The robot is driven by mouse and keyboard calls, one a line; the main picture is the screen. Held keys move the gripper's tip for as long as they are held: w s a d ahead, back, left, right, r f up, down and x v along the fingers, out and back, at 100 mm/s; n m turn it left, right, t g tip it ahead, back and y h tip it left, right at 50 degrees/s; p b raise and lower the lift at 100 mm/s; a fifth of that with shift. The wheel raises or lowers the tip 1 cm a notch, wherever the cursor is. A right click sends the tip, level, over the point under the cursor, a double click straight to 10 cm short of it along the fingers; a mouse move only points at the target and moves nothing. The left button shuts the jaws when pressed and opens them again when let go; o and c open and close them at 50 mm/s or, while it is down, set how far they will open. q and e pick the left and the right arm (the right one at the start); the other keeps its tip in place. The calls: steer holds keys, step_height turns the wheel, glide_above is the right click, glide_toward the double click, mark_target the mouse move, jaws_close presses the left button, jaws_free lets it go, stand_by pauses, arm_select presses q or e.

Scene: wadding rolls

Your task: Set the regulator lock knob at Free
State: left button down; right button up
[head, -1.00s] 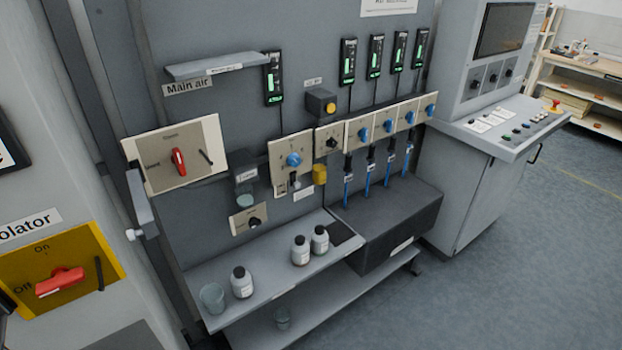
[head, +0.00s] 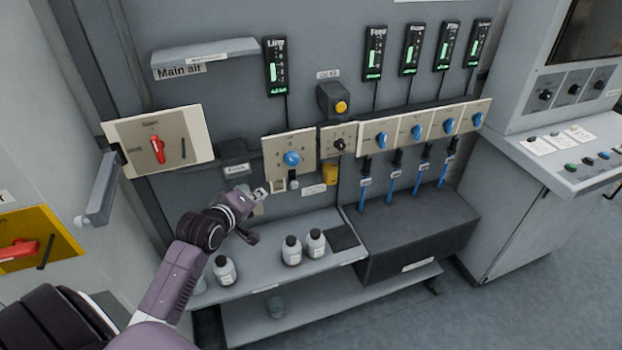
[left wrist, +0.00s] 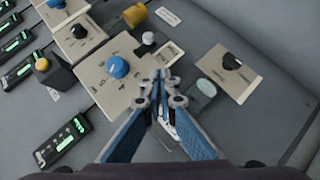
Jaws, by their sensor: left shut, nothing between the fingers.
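My left gripper (head: 260,193) is shut and empty in front of the panel, below the beige plate with the blue knob (head: 291,159). In the left wrist view its fingertips (left wrist: 160,82) meet, between the blue knob (left wrist: 118,67) and a black knob (left wrist: 232,62) on a separate small beige plate (left wrist: 246,86). In the head view my gripper hides most of that small plate. Another black knob (head: 340,145) sits on the plate to the right of the blue one. The lettering is too small to read, so I cannot tell which knob is the regulator lock. My right gripper is not in view.
A red-handled switch (head: 157,150) is on the left. Several blue knobs (head: 416,132) line the right plates. A shelf (head: 265,268) below holds white bottles (head: 291,250). A yellow piece (head: 330,174) and a grey box (head: 335,100) stick out from the panel.

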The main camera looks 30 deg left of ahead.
arm_select(q)
steer(key=shift+w+r, duration=0.2)
steer(key=shift+r, duration=0.8)
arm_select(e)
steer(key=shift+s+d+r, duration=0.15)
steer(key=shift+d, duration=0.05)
arm_select(q)
steer(key=p, duration=0.2)
glide_toward(294, 184)
steer(key=w+a, duration=0.3)
steer(key=a, duration=0.2)
steer(key=shift+w+d+f+p, duration=0.15)
steer(key=shift+w+d+f, duration=0.4)
steer(key=shift+w+f, duration=0.15)
steer(key=shift+w+d+f+p, duration=0.15)
steer(key=shift+w+d+f, duration=0.4)
steer(key=shift+w+f, duration=0.15)
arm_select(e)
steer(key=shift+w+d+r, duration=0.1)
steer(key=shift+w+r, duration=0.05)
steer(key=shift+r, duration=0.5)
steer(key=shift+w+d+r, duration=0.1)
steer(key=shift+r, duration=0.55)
arm_select(q)
steer(key=shift+f, duration=0.1)
